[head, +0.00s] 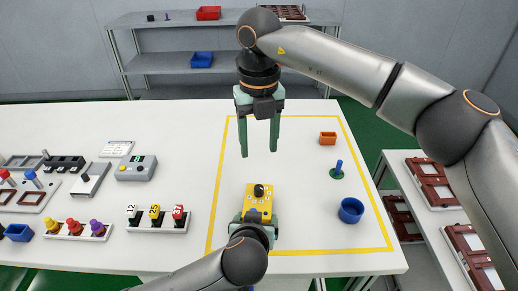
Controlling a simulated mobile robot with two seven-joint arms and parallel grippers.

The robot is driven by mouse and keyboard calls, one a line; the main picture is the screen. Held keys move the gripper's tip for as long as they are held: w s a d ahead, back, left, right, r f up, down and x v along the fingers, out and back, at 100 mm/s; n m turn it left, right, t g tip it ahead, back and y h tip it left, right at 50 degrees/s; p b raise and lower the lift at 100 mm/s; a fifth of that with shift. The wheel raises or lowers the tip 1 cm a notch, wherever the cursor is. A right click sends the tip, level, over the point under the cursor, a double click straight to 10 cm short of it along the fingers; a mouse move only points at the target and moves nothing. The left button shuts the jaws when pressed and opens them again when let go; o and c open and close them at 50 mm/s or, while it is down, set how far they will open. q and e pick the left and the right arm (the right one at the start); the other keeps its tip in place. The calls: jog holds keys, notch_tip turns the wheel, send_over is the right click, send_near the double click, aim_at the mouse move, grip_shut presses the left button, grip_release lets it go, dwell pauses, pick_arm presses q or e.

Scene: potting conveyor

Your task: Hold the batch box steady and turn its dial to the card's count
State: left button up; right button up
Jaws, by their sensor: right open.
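The yellow batch box (253,208) stands inside the yellow-outlined area, with a black dial (259,190) and small marks on its top. My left gripper (256,222) has a finger against each side of the box and appears shut on it; its wrist hides the near part. My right gripper (259,150) is open and empty, pointing down above the table behind the box, apart from the dial. A white card (118,148) with print too small to read lies at the back left.
A rack with numbered pieces (158,222) lies left of the outline.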

pick_arm(q)
jog(key=o, duration=0.9)
